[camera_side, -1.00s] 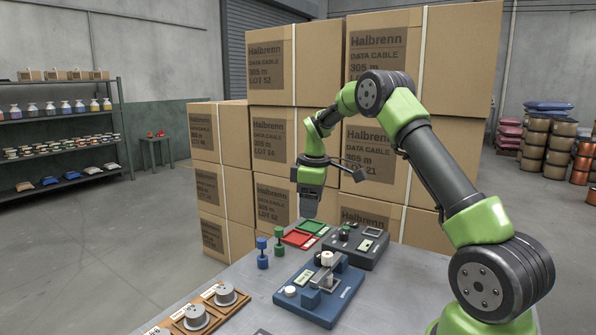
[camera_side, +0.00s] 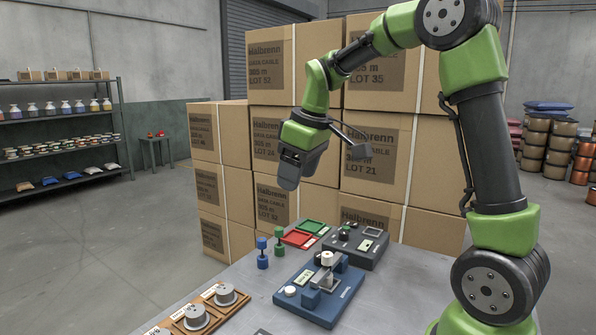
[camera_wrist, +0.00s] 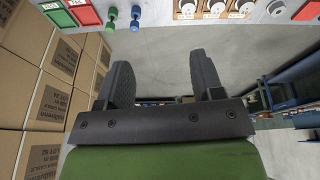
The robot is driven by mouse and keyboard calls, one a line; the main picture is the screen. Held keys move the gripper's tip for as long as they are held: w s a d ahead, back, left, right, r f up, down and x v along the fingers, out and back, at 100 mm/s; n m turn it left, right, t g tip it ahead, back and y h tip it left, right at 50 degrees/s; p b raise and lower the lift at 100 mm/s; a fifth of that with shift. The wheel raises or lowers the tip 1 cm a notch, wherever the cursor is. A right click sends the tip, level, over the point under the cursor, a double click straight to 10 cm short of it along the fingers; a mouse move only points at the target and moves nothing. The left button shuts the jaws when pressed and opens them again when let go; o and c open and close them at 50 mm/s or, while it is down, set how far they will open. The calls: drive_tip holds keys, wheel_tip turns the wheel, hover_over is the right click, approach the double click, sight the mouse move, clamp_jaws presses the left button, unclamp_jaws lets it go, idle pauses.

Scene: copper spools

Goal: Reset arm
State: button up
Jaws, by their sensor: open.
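My gripper (camera_side: 288,178) hangs in the air above the work table (camera_side: 245,285), near its far left side and in front of the stacked boxes. In the wrist view my gripper (camera_wrist: 165,85) shows two dark fingers spread apart with nothing between them. On the table are a blue device (camera_side: 318,298) with a white spool on it, a dark grey device (camera_side: 357,247), a red tray (camera_side: 299,238) and a green tray (camera_side: 312,226). A blue spool (camera_side: 262,258) and a green spool (camera_side: 279,246) stand left of the trays.
Large cardboard boxes (camera_side: 283,140) are stacked behind the table. Grey spools on wooden holders (camera_side: 196,317) sit at the table's near left. Shelves (camera_side: 60,130) stand far left. Open floor lies left of the table.

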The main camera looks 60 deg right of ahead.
idle(0.4)
drive_tip(key=s+a+r+m+t+y, duration=0.2)
drive_tip(key=s+a+m, duration=0.3)
drive_tip(key=s+a, duration=0.8)
drive_tip(key=s+t, duration=0.1)
drive_tip(key=s, duration=0.2)
drive_tip(key=shift+s+r+t, duration=0.25)
drive_tip(key=shift+t, duration=0.15)
